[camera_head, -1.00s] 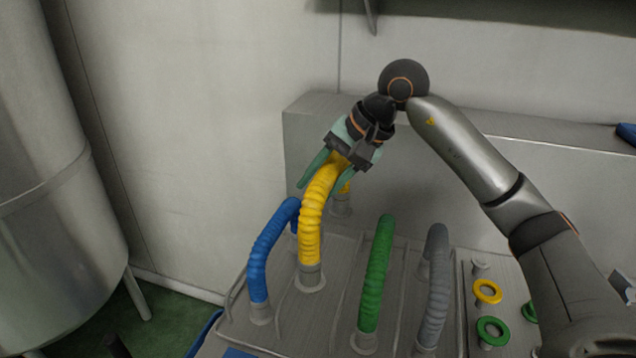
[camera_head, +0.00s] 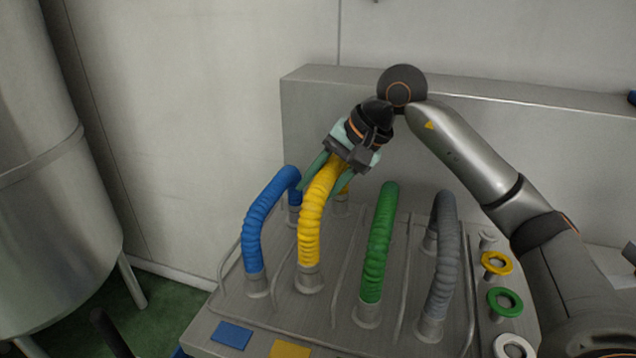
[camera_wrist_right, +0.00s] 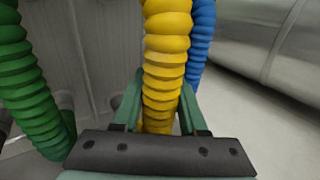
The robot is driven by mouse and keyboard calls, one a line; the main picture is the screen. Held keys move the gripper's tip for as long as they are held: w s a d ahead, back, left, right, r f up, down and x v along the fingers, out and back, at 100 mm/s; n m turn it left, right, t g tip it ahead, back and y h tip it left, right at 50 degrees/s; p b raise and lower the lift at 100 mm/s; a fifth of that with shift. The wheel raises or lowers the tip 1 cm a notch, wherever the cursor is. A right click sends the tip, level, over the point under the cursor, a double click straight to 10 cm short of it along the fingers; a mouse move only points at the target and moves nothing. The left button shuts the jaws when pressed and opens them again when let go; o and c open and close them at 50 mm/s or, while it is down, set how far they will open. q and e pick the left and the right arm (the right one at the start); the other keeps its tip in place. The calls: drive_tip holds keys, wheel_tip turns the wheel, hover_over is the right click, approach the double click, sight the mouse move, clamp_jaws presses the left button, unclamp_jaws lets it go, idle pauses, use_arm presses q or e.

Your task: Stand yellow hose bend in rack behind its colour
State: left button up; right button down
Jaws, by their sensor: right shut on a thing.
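The yellow hose bend (camera_head: 311,218) is a ribbed arch with grey end cuffs. It stands upright over the rack (camera_head: 335,310), between the blue and green bends. Its near cuff appears to meet the rack behind a yellow patch (camera_head: 290,349); I cannot tell whether it is fully seated. Its far end is partly hidden by the gripper. My right gripper (camera_head: 328,186) is shut on the top of the yellow bend, which also shows between the fingers in the right wrist view (camera_wrist_right: 165,60). My left gripper is not in view.
A blue bend (camera_head: 260,225) stands left, behind a blue patch (camera_head: 232,335). A green bend (camera_head: 379,250) and a grey bend (camera_head: 441,265) stand right. A metal tank (camera_head: 50,180) is at left.

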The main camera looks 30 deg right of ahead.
wheel_tip(320, 180, down, 4)
drive_tip(key=b, duration=0.2)
drive_tip(key=shift+r+b, duration=0.1)
drive_tip(key=shift+b, duration=0.2)
idle(0.5)
drive_tip(key=shift+f+b, duration=0.4)
drive_tip(key=shift+f, duration=0.1)
unclamp_jaws()
drive_tip(key=shift+f, duration=0.15)
idle(0.3)
